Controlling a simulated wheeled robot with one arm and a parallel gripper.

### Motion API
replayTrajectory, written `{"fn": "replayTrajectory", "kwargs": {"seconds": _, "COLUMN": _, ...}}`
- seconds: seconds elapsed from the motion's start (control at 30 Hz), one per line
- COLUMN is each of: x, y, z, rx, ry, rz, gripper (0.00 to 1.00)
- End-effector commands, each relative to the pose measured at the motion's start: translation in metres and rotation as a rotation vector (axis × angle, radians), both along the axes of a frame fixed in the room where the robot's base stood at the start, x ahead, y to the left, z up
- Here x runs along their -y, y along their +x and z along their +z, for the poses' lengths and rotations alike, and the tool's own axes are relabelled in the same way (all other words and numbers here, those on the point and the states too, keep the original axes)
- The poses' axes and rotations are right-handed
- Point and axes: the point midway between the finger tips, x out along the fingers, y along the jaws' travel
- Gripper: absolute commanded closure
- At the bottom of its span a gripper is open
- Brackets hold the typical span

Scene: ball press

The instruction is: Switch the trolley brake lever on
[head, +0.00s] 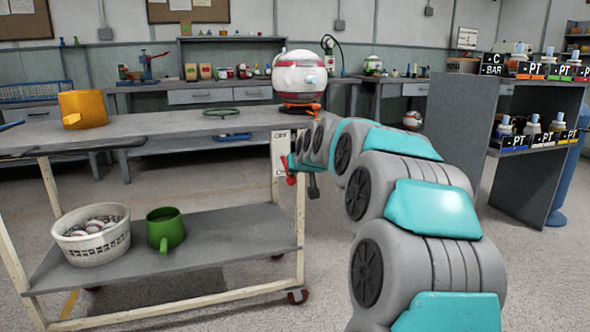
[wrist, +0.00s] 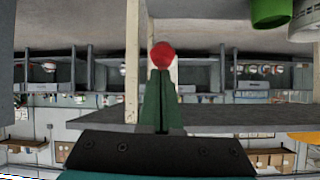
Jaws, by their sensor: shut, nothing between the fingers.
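The trolley (head: 190,252) stands in front of me in the head view, with a white label plate (head: 279,152) at its right end. The brake lever's red knob (head: 291,180) shows just below this plate, partly behind my arm. In the wrist view, which looks upside down, the red knob (wrist: 162,55) lies right at the tips of my gripper (wrist: 160,78). The green fingers are together with nothing between them. I cannot tell whether they touch the knob. The lever's shaft is hidden, so its position is unclear. My arm reaches in from the right.
The trolley's top carries an orange mug (head: 83,109), a green ring (head: 222,112) and a white-and-red round device (head: 299,77). Below are a basket of balls (head: 92,240) and a green mug (head: 165,230). A grey shelf unit (head: 500,130) stands at right. Floor between is clear.

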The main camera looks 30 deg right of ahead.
Motion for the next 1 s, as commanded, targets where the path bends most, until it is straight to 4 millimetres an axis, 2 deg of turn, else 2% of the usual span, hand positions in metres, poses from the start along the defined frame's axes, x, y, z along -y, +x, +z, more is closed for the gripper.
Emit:
{"fn": "replayTrajectory", "kwargs": {"seconds": 0.03, "x": -0.001, "y": 0.0, "z": -0.008, "rx": -0.024, "ry": 0.006, "rz": 0.004, "gripper": 1.0}}
{"fn": "replayTrajectory", "kwargs": {"seconds": 0.23, "x": 0.001, "y": 0.002, "z": 0.03, "rx": 0.011, "ry": -0.006, "rz": -0.001, "gripper": 1.0}}
{"fn": "replayTrajectory", "kwargs": {"seconds": 0.27, "x": 0.0, "y": -0.001, "z": 0.031, "rx": 0.014, "ry": -0.006, "rz": -0.002, "gripper": 1.0}}
{"fn": "replayTrajectory", "kwargs": {"seconds": 0.57, "x": -0.005, "y": -0.031, "z": 0.03, "rx": 0.025, "ry": -0.008, "rz": -0.003, "gripper": 1.0}}
{"fn": "replayTrajectory", "kwargs": {"seconds": 0.9, "x": -0.014, "y": -0.08, "z": 0.024, "rx": 0.031, "ry": -0.011, "rz": -0.004, "gripper": 1.0}}
{"fn": "replayTrajectory", "kwargs": {"seconds": 1.0, "x": -0.017, "y": -0.089, "z": 0.02, "rx": 0.03, "ry": -0.011, "rz": -0.004, "gripper": 1.0}}
